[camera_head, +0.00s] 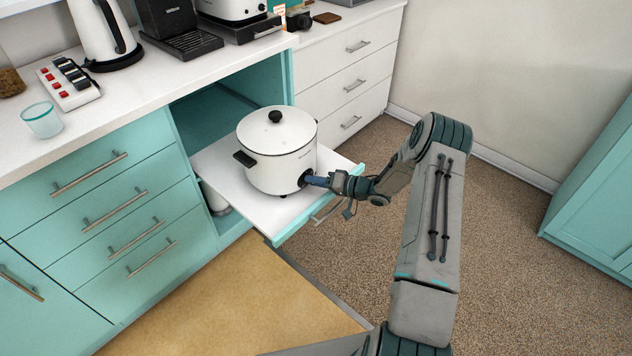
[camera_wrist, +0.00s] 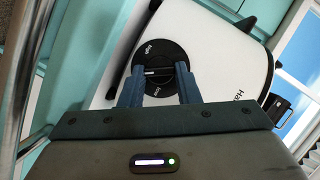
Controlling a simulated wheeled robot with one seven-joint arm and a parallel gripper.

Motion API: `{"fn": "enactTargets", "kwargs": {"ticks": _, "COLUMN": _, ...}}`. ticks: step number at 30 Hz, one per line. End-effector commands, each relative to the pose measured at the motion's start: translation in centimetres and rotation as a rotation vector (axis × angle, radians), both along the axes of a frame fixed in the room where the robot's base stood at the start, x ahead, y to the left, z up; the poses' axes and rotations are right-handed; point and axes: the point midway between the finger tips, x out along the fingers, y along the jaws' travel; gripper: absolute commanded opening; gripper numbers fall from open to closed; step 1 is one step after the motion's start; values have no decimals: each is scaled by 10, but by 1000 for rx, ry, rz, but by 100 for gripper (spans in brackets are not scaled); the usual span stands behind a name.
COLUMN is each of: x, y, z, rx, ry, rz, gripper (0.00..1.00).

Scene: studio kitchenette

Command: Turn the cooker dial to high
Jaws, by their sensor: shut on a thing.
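The cooker (camera_head: 268,160) is a white round pot with a lid and dark side handles. It stands on the pulled-out shelf (camera_head: 222,176) of the teal cabinet. Its black round dial (camera_wrist: 152,62) shows in the wrist view, with small white words around the rim. One word on the rim looks like "high"; another, near the fingers, is hard to read. My gripper (camera_wrist: 160,76) has its two blue fingers on either side of the dial's raised bar and is shut on it. In the head view my gripper (camera_head: 318,181) reaches the cooker's lower front from the right.
The shelf's teal front has a metal handle (camera_head: 328,211) just below my gripper. The counter above holds a kettle (camera_head: 103,32), a power strip (camera_head: 68,83) and a glass (camera_head: 41,120). White drawers (camera_head: 350,75) stand behind. The carpet (camera_head: 500,150) to the right is clear.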

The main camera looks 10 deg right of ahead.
Motion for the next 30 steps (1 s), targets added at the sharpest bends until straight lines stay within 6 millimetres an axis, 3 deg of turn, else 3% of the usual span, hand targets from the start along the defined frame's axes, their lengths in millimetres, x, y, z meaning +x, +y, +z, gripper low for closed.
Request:
{"fn": "enactTargets", "kwargs": {"ticks": 16, "x": 0, "y": 0, "z": -1, "rx": 18, "ry": 15, "rz": -1, "gripper": 7}}
{"fn": "enactTargets", "kwargs": {"ticks": 17, "x": 0, "y": 0, "z": -1, "rx": 18, "ry": 15, "rz": -1, "gripper": 38}}
{"fn": "enactTargets", "kwargs": {"ticks": 18, "x": 0, "y": 0, "z": -1, "rx": 18, "ry": 15, "rz": -1, "gripper": 49}}
{"fn": "enactTargets", "kwargs": {"ticks": 30, "x": -3, "y": -6, "z": 1, "rx": 17, "ry": 14, "rz": -2, "gripper": 51}}
